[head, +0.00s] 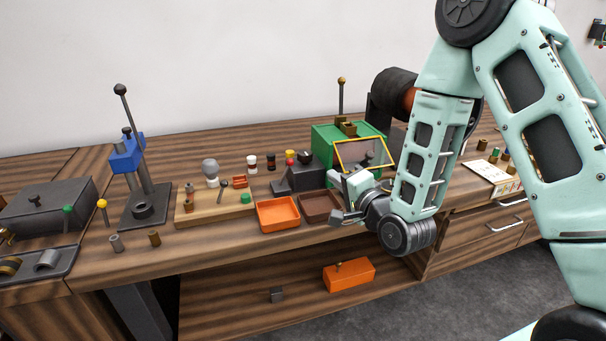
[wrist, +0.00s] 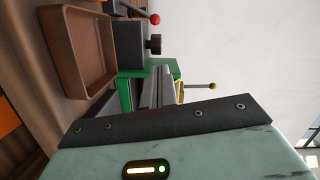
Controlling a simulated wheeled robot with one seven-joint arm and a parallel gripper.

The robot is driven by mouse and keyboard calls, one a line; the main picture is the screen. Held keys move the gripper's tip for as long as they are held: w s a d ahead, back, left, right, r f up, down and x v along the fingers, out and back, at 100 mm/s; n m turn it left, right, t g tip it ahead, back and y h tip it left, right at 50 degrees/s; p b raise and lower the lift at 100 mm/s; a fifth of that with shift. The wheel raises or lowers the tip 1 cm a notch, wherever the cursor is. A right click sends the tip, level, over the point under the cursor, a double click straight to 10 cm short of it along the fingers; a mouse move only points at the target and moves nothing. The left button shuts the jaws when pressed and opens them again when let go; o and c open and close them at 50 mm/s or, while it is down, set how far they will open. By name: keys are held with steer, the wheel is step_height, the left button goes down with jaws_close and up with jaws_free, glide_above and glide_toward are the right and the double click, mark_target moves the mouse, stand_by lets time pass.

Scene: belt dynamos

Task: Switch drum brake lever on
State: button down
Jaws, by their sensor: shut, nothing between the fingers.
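A green machine box (head: 322,140) stands on the bench behind my gripper. A dark lever (head: 341,95) with a brass ball on top stands upright above it; I cannot tell for sure that it is the drum brake lever. In the wrist view a ball-ended rod (wrist: 198,86) sticks out beside the green box (wrist: 126,92). A dark drum with a reddish face (head: 393,92) is partly hidden behind my arm. My gripper (head: 343,200) is shut and empty, in front of the green box near the brown tray, apart from the lever.
A brown tray (head: 320,219) and an orange tray (head: 296,226) lie at the bench front. A dark block with a red-ball lever (head: 291,162) stands left of the green box. A blue press (head: 128,157) stands farther left. My arm hides the bench's right part.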

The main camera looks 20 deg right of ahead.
mark_target(286, 173)
steer(key=p+x, duration=0.2)
steer(key=x, duration=0.5)
steer(key=shift+w+r+p, duration=0.1)
steer(key=shift+r+p, duration=0.05)
steer(key=shift+p, duration=0.15)
steer(key=w+a, duration=0.1)
steer(key=w+a+p, duration=0.1)
steer(key=shift+w+a+f, duration=0.15)
steer(key=shift+a+f, duration=0.15)
steer(key=shift+f, duration=0.05)
steer(key=shift+w+a+f, duration=0.2)
steer(key=shift+w+a, duration=0.1)
steer(key=shift+a, duration=0.1)
